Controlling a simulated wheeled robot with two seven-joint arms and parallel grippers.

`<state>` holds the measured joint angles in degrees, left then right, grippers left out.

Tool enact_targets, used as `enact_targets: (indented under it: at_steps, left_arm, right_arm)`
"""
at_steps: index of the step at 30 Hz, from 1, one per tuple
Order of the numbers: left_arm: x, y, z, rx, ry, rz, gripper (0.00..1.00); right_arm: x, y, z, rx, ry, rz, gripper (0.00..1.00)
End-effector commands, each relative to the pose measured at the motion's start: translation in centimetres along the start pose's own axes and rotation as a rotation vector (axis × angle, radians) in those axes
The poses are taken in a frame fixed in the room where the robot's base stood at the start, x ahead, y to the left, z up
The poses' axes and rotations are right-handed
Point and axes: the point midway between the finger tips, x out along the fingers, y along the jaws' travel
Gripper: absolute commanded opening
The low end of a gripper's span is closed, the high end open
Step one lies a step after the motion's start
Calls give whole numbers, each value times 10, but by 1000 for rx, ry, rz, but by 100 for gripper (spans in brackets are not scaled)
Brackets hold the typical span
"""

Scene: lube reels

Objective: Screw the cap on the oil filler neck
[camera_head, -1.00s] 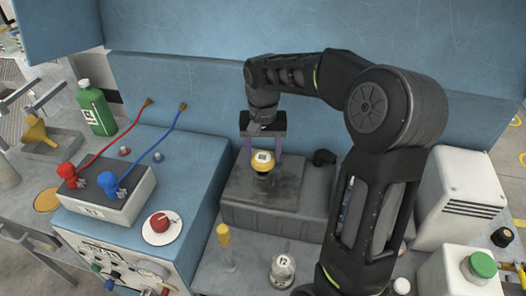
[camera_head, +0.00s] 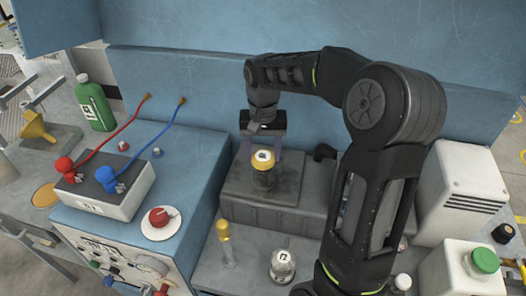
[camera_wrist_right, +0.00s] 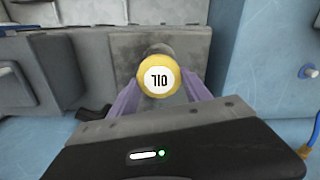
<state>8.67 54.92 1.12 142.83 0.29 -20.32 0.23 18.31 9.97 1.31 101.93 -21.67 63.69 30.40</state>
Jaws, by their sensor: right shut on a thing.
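The yellow cap (camera_head: 263,156) has a white label on top. In the right wrist view the cap (camera_wrist_right: 159,77) reads "OIL". It sits at the top of the dark filler neck (camera_head: 263,177), which stands on the grey engine block (camera_head: 285,190). My right gripper (camera_head: 263,158) points down from above with its purple fingers on both sides of the cap, shut on it. Whether the cap's thread is engaged cannot be seen.
A blue bench with a grey box (camera_head: 105,190) carrying red and blue nozzles stands at left. A white machine (camera_head: 466,185) and a green button box (camera_head: 470,272) are at right.

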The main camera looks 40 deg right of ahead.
Motion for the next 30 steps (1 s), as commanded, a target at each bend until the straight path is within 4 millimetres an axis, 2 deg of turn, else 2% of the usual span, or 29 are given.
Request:
enact_targets:
  at_steps: [30]
  left_arm:
    - [4,-1,0,0,0,0,32]
  right_arm:
    - [6,0,0,0,0,0,16]
